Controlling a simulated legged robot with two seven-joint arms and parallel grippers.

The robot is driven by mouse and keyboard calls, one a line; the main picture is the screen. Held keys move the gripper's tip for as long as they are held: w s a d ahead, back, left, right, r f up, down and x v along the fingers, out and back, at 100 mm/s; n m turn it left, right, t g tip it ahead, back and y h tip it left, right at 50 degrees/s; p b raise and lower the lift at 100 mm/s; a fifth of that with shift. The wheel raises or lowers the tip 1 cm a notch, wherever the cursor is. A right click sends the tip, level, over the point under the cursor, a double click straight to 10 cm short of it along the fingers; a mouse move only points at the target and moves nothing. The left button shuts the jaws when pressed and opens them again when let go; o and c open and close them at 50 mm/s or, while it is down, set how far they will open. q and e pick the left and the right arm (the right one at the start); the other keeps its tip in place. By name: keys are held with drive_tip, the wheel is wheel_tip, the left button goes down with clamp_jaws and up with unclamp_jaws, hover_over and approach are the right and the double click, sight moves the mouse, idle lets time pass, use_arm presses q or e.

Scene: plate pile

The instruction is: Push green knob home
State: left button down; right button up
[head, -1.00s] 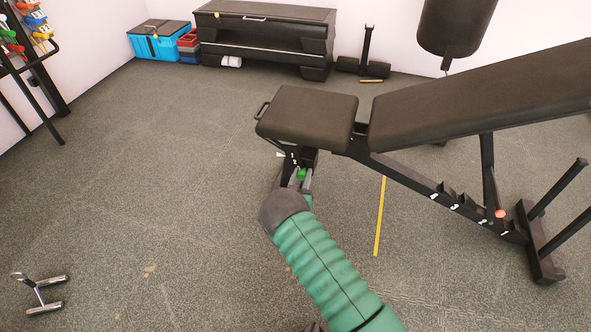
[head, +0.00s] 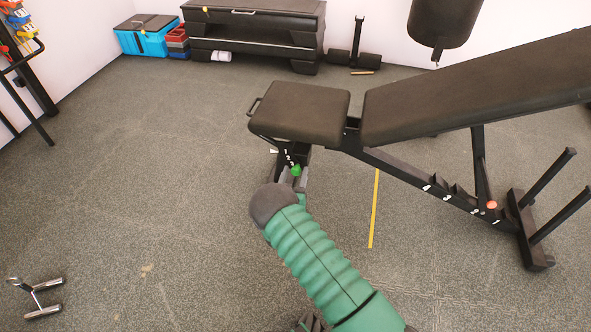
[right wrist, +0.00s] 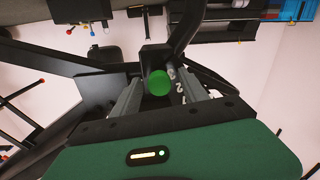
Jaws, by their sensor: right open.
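The green knob (head: 296,170) sits on the post under the front of the bench seat (head: 301,112). In the right wrist view the knob (right wrist: 158,83) shows as a round green face beside the white numbers on the post. My right gripper (head: 293,180) is at the knob in the head view. Its two grey fingers (right wrist: 160,88) are open, one on each side of the knob in the right wrist view. I cannot tell whether they touch it.
The padded backrest (head: 480,85) slopes up to the right over the bench frame. A rear foot with two bars (head: 533,235) stands at right. A chrome handle (head: 35,297) lies at lower left. A yellow strip (head: 374,210) marks the floor.

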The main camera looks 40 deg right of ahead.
drive_tip(key=p+v, duration=0.7)
drive_tip(key=v, duration=0.8)
drive_tip(key=shift+s, duration=0.15)
drive_tip(key=shift+a, duration=0.15)
